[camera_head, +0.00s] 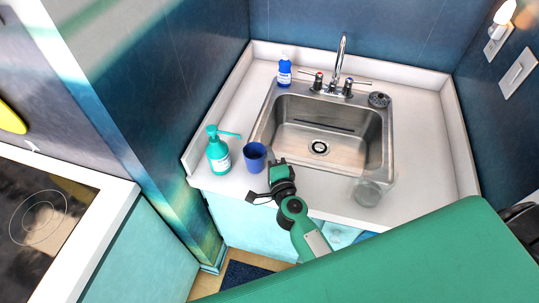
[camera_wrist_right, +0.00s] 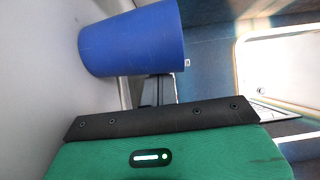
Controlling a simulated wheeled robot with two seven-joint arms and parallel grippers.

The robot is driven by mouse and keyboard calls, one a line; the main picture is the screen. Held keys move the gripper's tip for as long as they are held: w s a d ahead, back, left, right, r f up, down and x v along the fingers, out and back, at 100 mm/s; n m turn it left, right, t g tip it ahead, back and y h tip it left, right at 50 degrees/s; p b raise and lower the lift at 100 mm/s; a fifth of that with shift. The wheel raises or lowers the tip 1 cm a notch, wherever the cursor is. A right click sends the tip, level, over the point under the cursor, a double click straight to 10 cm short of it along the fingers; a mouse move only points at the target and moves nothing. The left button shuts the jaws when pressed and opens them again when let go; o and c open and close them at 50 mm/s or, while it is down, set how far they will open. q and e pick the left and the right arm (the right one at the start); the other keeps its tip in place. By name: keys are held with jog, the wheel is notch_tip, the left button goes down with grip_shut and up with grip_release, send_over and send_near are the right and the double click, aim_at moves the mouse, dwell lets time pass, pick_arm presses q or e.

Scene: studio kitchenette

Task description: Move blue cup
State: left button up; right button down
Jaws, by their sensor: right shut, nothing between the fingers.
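The blue cup (camera_head: 254,158) stands upright on the white counter, left of the sink and right of the teal pump bottle. My right gripper (camera_head: 279,168) is just right of the cup at the counter's front edge, shut and empty. In the right wrist view the cup (camera_wrist_right: 133,40) looms large and appears sideways, just beyond the gripper (camera_wrist_right: 156,90). I cannot tell whether the fingers touch the cup. My left gripper is not in view.
The teal pump bottle (camera_head: 218,157) is close left of the cup, its nozzle pointing toward it. The steel sink (camera_head: 385,150) is to the right. A blue bottle (camera_head: 285,72) stands behind, and a clear glass (camera_head: 367,192) stands at the front right. Counter behind the cup is clear.

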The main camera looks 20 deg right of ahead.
aim_at(260, 163)
dwell(0.3)
jog(key=shift+s+a, duration=0.3)
jog(key=shift+a, duration=0.65)
jog(key=shift+s+a, duration=0.3)
jog(key=shift+a, duration=0.65)
jog(key=shift+w+d, duration=0.1)
jog(key=shift+d, duration=0.05)
